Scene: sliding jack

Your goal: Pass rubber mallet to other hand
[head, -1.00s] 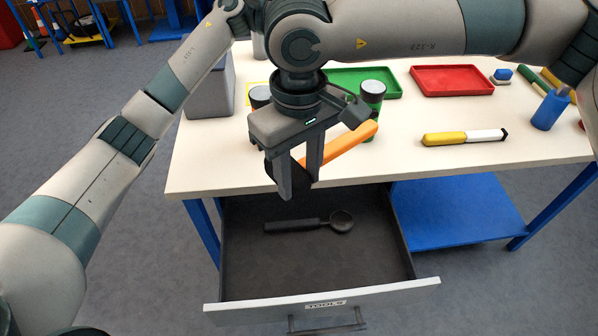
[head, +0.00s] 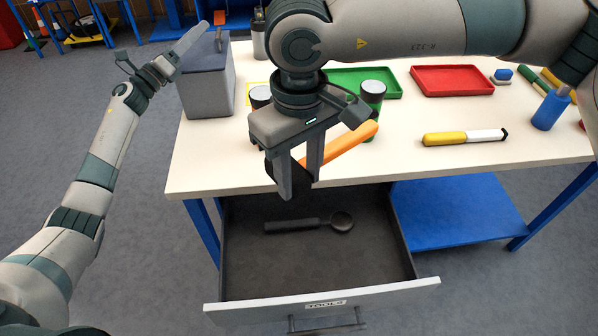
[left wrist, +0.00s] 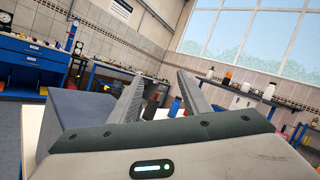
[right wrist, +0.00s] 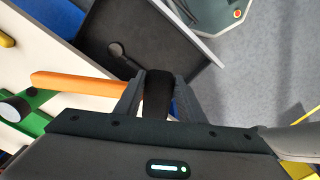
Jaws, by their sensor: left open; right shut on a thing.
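The rubber mallet has an orange handle (head: 345,143) and a black head (head: 271,171). My right gripper (head: 300,185) is shut on the black head, above the front edge of the table. In the right wrist view the mallet head (right wrist: 158,95) sits between the fingers, and the handle (right wrist: 72,83) points left. My left gripper (head: 192,40) is up at the left, over the grey toolbox area and well apart from the mallet. In the left wrist view my left gripper (left wrist: 160,95) is open and empty. Part of the mallet is hidden by the right gripper's fingers.
A drawer (head: 240,270) stands open below, with a black tool (head: 310,223) in it. The grey toolbox (head: 208,90) stands at the table's left end.

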